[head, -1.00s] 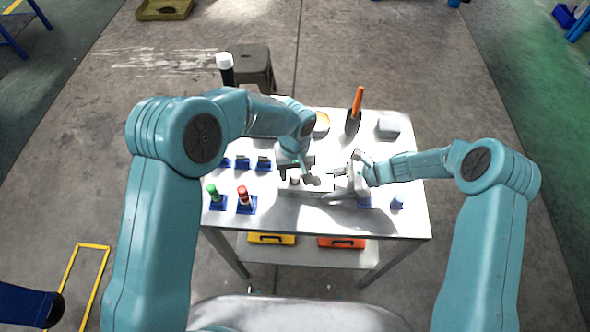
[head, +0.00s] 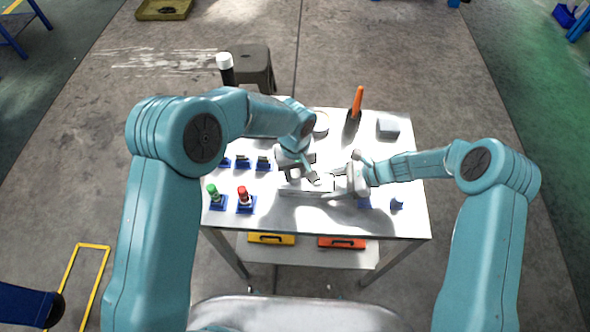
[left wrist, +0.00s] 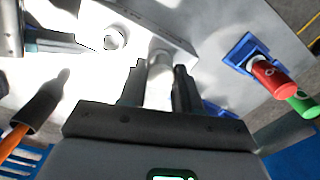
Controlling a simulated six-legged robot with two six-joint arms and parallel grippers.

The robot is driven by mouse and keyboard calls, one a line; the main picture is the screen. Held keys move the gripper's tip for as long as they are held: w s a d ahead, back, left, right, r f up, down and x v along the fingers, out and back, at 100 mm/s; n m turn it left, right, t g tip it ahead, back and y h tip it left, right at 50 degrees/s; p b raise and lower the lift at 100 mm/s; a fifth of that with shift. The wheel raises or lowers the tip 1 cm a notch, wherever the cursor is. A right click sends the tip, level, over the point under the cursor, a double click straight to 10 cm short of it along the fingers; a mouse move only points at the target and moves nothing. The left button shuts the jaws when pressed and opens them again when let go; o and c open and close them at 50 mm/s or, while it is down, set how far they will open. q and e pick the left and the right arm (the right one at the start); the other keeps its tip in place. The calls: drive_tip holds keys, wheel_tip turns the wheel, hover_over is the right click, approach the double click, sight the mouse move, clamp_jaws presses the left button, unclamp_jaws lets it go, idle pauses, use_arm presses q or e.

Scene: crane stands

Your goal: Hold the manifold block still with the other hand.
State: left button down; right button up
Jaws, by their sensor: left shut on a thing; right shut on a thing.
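The manifold block (head: 305,192) is a pale, long block lying near the middle of the table; in the left wrist view its pale face (left wrist: 150,18) shows a round hole. My left gripper (head: 312,177) is over the block. In the left wrist view, my left gripper (left wrist: 158,88) is shut on a pale grey cylindrical part (left wrist: 158,75), whose far end meets the block's edge; I cannot tell whether it is seated. My right gripper (head: 342,184) is shut on the block's right end. Its contact is partly hidden.
On the table (head: 300,222), a green-topped part (head: 213,194) and a red-topped part (head: 243,196) stand in blue holders at left. Several small holders stand behind them. An orange-handled tool (head: 357,102) and a grey box (head: 388,127) are at the back. The front edge is clear.

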use_arm(q)
drive_tip(key=m, duration=0.3)
drive_tip(key=m, duration=0.2)
drive_tip(key=shift+m, duration=0.3)
drive_tip(key=c, duration=0.7)
unclamp_jaws()
drive_tip(key=shift+r, duration=2.5)
wheel_tip(320, 180, up, 12)
